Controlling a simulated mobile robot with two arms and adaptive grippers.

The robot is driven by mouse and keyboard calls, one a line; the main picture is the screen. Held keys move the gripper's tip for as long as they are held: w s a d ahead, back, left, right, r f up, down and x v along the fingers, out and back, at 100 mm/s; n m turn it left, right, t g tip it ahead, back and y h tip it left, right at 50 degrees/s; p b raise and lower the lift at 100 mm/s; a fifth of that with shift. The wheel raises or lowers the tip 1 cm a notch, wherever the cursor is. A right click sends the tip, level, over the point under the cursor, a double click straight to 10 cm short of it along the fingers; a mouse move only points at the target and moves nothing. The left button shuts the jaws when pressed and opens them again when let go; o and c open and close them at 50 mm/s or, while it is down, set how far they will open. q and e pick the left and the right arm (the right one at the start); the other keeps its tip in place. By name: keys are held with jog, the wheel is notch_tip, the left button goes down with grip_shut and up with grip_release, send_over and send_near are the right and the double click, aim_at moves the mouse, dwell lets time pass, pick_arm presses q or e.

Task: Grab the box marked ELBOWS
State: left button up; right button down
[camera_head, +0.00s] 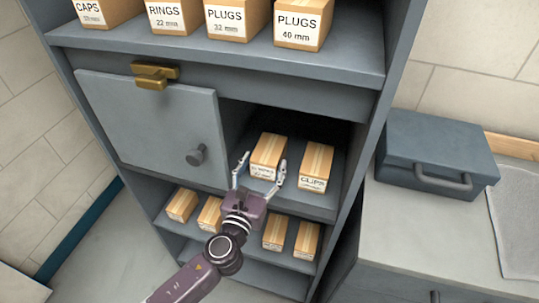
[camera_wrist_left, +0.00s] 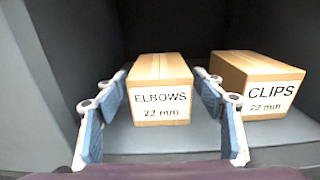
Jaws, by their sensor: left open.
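The ELBOWS box (camera_head: 268,150) is a tan carton with a white label on the middle shelf, in the open compartment. In the left wrist view the ELBOWS box (camera_wrist_left: 160,88) stands upright in the middle, with "22 mm" under its name. My left gripper (camera_head: 262,172) is open, its fingers pointing into the compartment. In the left wrist view the left gripper's fingers (camera_wrist_left: 165,130) show at the left and right of the box's front, with gaps visible; nothing is gripped. My right gripper is in neither view.
A CLIPS box (camera_wrist_left: 258,82) stands close on the right, near the right finger; it also shows in the head view (camera_head: 316,165). A grey door (camera_head: 150,120) with a knob covers the left compartment. Cartons line the shelves above and below. A blue-grey toolbox (camera_head: 435,155) stands on the right counter.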

pick_arm(q)
jog(key=c, duration=1)
jog(key=shift+r, duration=0.1)
jog(key=shift+c, duration=0.9)
